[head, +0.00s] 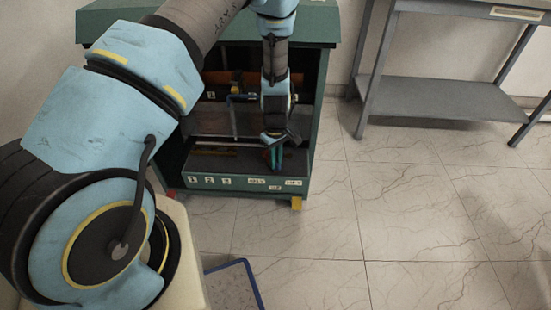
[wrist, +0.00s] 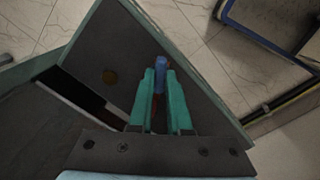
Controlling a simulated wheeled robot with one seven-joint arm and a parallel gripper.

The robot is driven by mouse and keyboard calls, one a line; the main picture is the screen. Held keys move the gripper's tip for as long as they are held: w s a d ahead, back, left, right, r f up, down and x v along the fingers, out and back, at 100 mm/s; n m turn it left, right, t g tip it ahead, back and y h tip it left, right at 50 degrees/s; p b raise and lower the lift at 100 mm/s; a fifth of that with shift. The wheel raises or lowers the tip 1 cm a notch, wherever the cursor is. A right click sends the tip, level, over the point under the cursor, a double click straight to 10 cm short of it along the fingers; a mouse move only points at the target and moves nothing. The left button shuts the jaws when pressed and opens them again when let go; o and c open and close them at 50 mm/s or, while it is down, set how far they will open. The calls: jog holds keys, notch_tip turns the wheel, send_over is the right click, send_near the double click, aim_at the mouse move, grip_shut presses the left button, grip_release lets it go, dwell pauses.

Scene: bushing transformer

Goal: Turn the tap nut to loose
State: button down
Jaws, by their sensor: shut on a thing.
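My gripper (head: 275,158) points down at the front of the open green cabinet (head: 314,110), low over its dark ledge. In the wrist view its two teal fingers (wrist: 161,85) are closed on a small blue piece (wrist: 160,64) at the fingertips. I cannot tell whether this piece is the tap nut or another part. The fingers hide its lower portion.
The cabinet has side walls and a roof close around my arm. Labels (head: 227,181) line its front. A grey metal table with a lower shelf (head: 440,98) stands at the right. A blue-edged panel (head: 236,284) lies near my base. The tiled floor (head: 420,220) is clear.

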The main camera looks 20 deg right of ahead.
jog(key=shift+n+p, duration=0.4)
jog(key=shift+n, duration=1.3)
jog(key=c, duration=0.9)
grip_release()
jog(key=shift+o, duration=0.2)
jog(key=shift+r, duration=0.1)
notch_tip(320, 180, up, 11)
